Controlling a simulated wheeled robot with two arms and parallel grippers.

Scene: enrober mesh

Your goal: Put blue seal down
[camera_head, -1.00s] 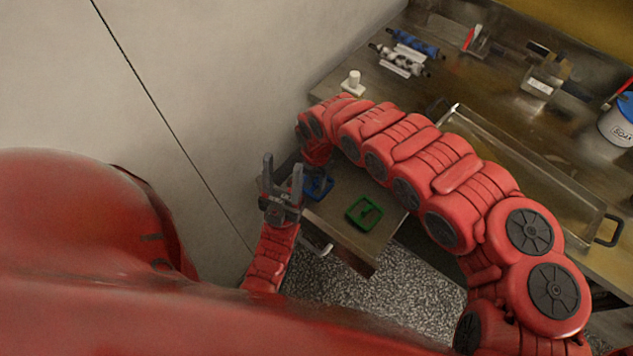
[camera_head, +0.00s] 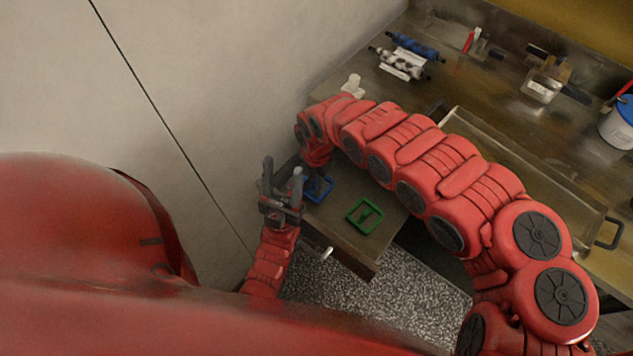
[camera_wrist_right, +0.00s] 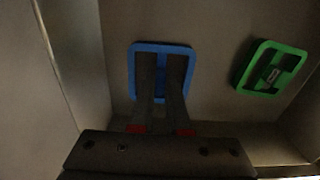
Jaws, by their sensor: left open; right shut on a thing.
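My right gripper (camera_wrist_right: 160,78) is shut on the middle of the seal. I cannot tell whether the seal touches the table. In the head view my right gripper is mostly hidden by its arm and my left gripper. My left gripper (camera_head: 283,170) is open and empty, fingers up, left of the table.
Behind stands a bench with a long metal tray (camera_head: 560,183), blue and white rollers (camera_head: 415,45) and a white tub (camera_head: 618,128).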

